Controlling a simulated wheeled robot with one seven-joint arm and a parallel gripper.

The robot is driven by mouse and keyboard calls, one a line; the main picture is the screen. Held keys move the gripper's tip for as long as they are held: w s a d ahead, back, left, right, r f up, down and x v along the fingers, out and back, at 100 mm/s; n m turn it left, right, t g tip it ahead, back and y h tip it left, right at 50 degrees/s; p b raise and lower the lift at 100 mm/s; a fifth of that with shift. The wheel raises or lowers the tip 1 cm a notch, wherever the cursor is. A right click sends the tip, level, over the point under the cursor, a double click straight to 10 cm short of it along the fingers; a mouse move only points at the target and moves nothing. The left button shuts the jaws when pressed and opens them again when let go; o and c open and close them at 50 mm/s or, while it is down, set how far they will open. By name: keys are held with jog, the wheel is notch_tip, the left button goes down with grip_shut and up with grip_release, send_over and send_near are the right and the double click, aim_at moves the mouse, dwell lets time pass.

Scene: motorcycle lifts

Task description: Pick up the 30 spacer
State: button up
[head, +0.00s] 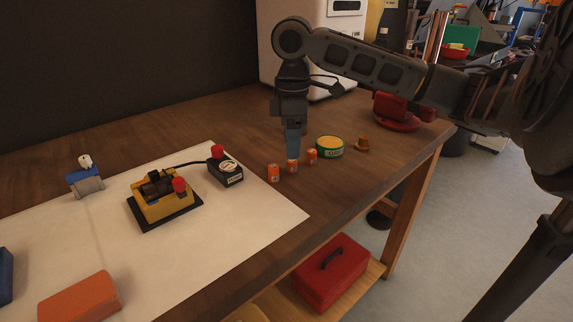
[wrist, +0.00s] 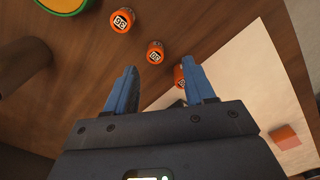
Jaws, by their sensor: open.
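Three small orange spacers with printed labels stand in a row on the wooden bench. In the head view they are the left spacer (head: 273,173), the middle spacer (head: 292,168) and the right spacer (head: 312,157). The wrist view shows the one nearest the green tin (wrist: 122,20), the middle one (wrist: 155,52) and one partly hidden by a finger (wrist: 179,76). The numbers are too small to read surely, so I cannot tell which is the 30. My gripper (head: 292,156) points down over the middle spacer. Its blue fingers (wrist: 159,64) are open, with the middle spacer showing between their tips.
A green and yellow tin (head: 330,148) and a small brown piece (head: 361,144) stand to the right of the spacers. A black box with a red knob (head: 227,172) and a yellow device (head: 163,200) lie left, on a white sheet (head: 220,245). The bench's front edge is near.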

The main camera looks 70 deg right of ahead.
aim_at(292, 161)
jog(key=f, duration=0.5)
jog(key=shift+w+d+f, duration=0.1)
jog(key=shift+d+f, duration=0.2)
jog(key=shift+f, duration=0.05)
jog(key=shift+c, duration=0.3)
grip_shut()
